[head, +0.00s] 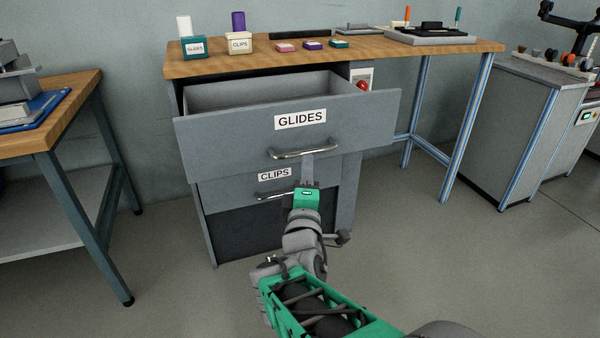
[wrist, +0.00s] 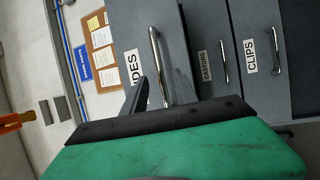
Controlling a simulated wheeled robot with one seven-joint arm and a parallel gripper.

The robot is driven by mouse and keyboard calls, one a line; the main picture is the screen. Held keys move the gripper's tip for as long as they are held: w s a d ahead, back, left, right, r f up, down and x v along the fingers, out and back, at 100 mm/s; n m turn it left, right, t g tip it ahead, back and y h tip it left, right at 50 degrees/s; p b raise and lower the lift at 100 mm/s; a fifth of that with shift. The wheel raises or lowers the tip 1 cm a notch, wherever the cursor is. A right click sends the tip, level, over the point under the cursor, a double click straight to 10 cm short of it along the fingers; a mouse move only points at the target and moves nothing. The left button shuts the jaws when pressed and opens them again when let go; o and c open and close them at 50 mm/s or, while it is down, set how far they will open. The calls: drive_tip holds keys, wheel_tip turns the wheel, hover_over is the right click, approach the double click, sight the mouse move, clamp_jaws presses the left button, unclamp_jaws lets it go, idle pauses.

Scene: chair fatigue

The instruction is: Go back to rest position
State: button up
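My gripper (head: 307,165) is in front of the cabinet, just below the handle (head: 305,153) of the drawer labelled GLIDES (head: 230,134). That drawer is pulled out and its visible inside looks empty. In the wrist view my gripper (wrist: 160,97) has its two fingers apart, with the GLIDES handle (wrist: 154,55) showing between them. I cannot tell whether the fingers touch the handle. Nothing is held in view. My arm reaches up from the bottom of the head view.
The CLIPS drawer (head: 232,193) below is shut; a CASTORS label (wrist: 205,66) shows in the wrist view. Small boxes, including a CLIPS box (head: 239,43), stand on the worktop (head: 340,48). A side table (head: 70,100) is left and a grey cabinet (head: 510,130) right. Floor between is clear.

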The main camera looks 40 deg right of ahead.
drive_tip(key=shift+s+a, duration=0.35)
drive_tip(key=shift+s, duration=0.1)
